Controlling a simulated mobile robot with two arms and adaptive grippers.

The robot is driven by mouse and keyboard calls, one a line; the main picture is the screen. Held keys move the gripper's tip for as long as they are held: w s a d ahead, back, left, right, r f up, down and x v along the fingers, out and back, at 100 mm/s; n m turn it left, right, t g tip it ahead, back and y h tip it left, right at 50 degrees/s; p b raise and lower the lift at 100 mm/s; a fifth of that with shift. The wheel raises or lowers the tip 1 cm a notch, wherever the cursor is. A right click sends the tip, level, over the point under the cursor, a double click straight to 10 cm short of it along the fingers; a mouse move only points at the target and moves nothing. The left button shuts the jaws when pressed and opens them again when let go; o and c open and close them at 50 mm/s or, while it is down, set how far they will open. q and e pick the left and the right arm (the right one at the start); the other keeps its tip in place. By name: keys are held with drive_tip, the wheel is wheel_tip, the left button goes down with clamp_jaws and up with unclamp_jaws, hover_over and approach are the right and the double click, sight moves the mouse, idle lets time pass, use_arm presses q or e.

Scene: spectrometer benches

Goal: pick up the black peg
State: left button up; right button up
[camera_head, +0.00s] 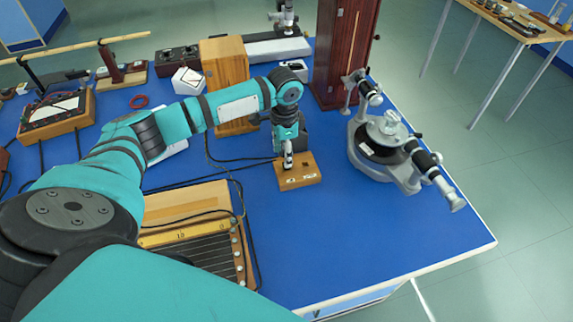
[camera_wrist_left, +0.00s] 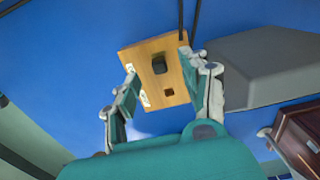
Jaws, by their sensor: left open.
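The black peg (camera_wrist_left: 159,63) stands in a small wooden block, beside a dark square hole (camera_wrist_left: 168,92), in the left wrist view. The wooden block (camera_head: 301,176) lies on the blue bench in the head view, where my gripper seems to hide the peg. My left gripper (camera_head: 288,160) points down over the block. In the left wrist view its fingers are apart, one on each side of the peg in the picture, with nothing held. I cannot tell how far the fingertips are above the block. My right gripper is not in view.
A silver spectrometer (camera_head: 388,145) stands right of the block. A dark red cabinet (camera_head: 342,50) and a wooden box (camera_head: 224,65) stand behind. A grey case (camera_wrist_left: 265,65) is close to the block. Black cables run left of it. The bench front (camera_head: 380,235) is clear.

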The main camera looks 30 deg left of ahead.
use_arm(q)
drive_tip(key=f, duration=0.3)
drive_tip(key=shift+w+d+f+p, duration=0.2)
drive_tip(key=shift+f+p, duration=0.1)
drive_tip(key=shift+f, duration=0.1)
drive_tip(key=shift+s, duration=0.1)
drive_tip(key=shift+c, duration=0.8)
clamp_jaws()
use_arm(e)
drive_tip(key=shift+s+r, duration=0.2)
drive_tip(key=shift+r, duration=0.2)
